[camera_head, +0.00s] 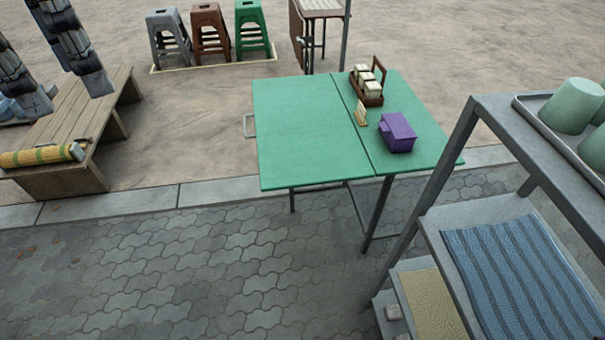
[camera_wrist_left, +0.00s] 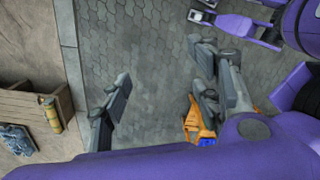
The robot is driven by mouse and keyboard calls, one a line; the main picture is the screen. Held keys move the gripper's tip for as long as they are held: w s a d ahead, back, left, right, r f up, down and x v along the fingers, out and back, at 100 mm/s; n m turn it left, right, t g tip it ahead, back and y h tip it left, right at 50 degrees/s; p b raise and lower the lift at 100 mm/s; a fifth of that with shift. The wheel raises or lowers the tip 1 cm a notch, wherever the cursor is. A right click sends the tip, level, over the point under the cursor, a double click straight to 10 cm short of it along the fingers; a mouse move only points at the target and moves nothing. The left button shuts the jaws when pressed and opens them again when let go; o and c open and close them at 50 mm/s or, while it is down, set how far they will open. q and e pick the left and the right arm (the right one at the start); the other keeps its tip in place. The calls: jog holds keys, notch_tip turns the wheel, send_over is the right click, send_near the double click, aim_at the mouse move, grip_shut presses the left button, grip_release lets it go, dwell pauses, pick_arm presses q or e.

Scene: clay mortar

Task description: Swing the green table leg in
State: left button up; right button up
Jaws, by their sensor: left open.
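The green folding table (camera_head: 300,135) stands on the paving with a seam across its top. A dark leg (camera_head: 378,215) shows under its near right part, slanting down to the paving. A shorter part of another leg (camera_head: 292,201) shows under the near left. A thin grey loop (camera_head: 248,126) sticks out past the table's left edge; the table hides what it joins. My left gripper (camera_head: 67,95) is open and empty at the upper left, over the wooden bench and well apart from the table. Its spread fingers also show in the left wrist view (camera_wrist_left: 162,70), with paving between them.
A purple box (camera_head: 397,132) and a brown caddy (camera_head: 368,86) stand on the tabletop. A metal shelf rack (camera_head: 450,150) stands close at the right. The wooden bench (camera_head: 85,125) holds a rolled mat (camera_head: 42,155). Stools (camera_head: 210,35) stand at the back. The paving left of the table is clear.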

pick_arm(q)
jog(key=shift+a+r, duration=0.25)
jog(key=shift+a, duration=0.05)
